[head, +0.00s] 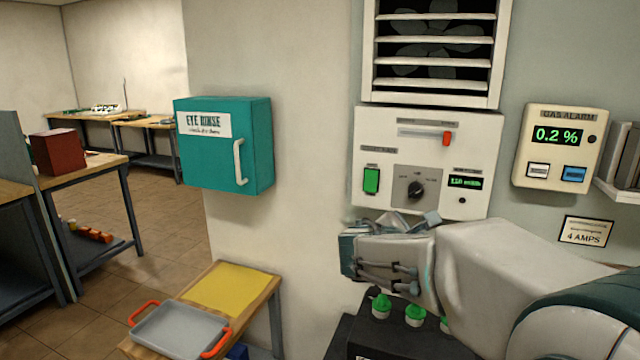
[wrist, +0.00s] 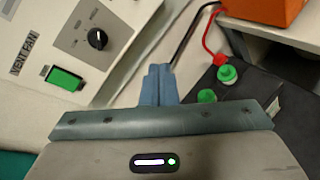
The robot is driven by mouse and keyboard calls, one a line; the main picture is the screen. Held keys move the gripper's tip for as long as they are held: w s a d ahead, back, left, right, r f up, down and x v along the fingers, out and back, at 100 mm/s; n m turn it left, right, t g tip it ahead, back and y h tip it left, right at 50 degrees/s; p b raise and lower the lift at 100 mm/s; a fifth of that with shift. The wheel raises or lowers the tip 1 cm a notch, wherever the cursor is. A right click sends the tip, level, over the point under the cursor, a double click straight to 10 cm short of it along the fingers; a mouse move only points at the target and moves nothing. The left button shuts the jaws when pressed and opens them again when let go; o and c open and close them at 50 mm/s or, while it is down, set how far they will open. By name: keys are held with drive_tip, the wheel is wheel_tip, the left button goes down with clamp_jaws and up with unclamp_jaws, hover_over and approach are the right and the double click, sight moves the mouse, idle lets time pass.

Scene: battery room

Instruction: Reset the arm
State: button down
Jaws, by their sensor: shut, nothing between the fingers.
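My gripper (head: 432,218) is in front of the lower part of the white control panel (head: 480,140) in the head view, with my arm reaching in from the right. In the wrist view my gripper (wrist: 158,72) has its fingers pressed together with nothing between them. The panel carries a green rocker switch (head: 371,180), a black dial (head: 415,189), a slider with a red knob (head: 446,138) and a small lit display (head: 466,183). In the wrist view the dial (wrist: 97,39) and green switch (wrist: 64,78) lie left of the fingers. I cannot tell whether the fingertips touch anything.
A black battery (head: 345,335) with green caps stands below my gripper. A gas alarm (head: 561,148) reading 0.2 % hangs at right, a teal eye rinse box (head: 223,146) at left. A grey tray (head: 180,330) with orange handles sits on a table. An orange box (wrist: 265,12) shows in the wrist view.

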drive_tip(key=s+d+f+m+g+y, duration=0.2)
drive_tip(key=s+f+m+g+y, duration=0.35)
drive_tip(key=s+m, duration=0.75)
drive_tip(key=s+a+f+m+g+y, duration=0.1)
drive_tip(key=s+a+f+m+y, duration=0.1)
drive_tip(key=s, duration=0.4)
drive_tip(key=s+a+f+m+g+y+p, duration=0.1)
drive_tip(key=s+a+f+m+y, duration=0.1)
drive_tip(key=s+a+f+m, duration=0.2)
drive_tip(key=shift+s+a+f+m, duration=0.4)
drive_tip(key=shift+s+f+m, duration=0.3)
drive_tip(key=shift+s, duration=0.5)
